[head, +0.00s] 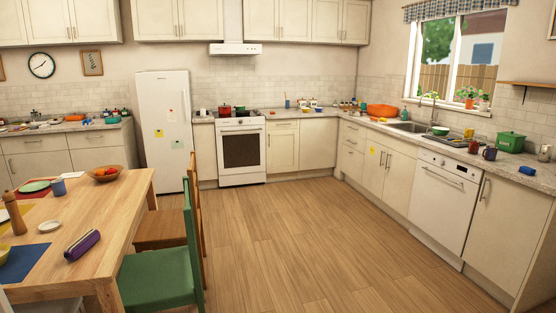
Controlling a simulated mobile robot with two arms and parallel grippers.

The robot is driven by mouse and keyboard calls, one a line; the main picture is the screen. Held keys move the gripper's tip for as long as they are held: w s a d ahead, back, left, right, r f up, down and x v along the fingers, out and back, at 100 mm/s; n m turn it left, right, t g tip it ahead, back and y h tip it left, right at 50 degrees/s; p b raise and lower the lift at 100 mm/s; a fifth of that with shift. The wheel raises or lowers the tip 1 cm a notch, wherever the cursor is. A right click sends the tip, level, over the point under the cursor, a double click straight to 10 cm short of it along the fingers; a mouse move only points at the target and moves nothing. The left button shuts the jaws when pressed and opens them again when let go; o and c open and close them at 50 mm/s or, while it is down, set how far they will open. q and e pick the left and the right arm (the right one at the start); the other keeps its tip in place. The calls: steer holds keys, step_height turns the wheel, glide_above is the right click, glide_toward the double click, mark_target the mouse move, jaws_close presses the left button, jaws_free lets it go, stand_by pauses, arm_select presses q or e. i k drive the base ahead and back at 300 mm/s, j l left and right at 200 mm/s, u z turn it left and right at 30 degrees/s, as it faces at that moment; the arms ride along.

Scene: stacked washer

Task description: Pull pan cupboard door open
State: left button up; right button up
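Several cream cupboard doors are in the head view, and I cannot tell which one is the pan cupboard door. A base cupboard door (283,152) right of the oven is shut. Under the right counter, a pair of doors (386,172) is shut, one with a yellow note. A door (500,232) with an upright bar handle (483,189) at the far right is shut. Another base door (40,167) at the left is shut and partly hidden by the table. No pans inside cupboards are visible. Neither of my grippers is in view.
A wooden table (95,210) with dishes fills the left front, with a green chair (160,277) and a brown chair beside it. The oven (241,150), fridge (165,130) and white dishwasher (440,205) line the walls. The middle floor (310,235) is clear.

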mark_target(283, 146)
steer(key=i+z, duration=0.3)
steer(key=i, duration=6.6)
steer(key=l, duration=0.15)
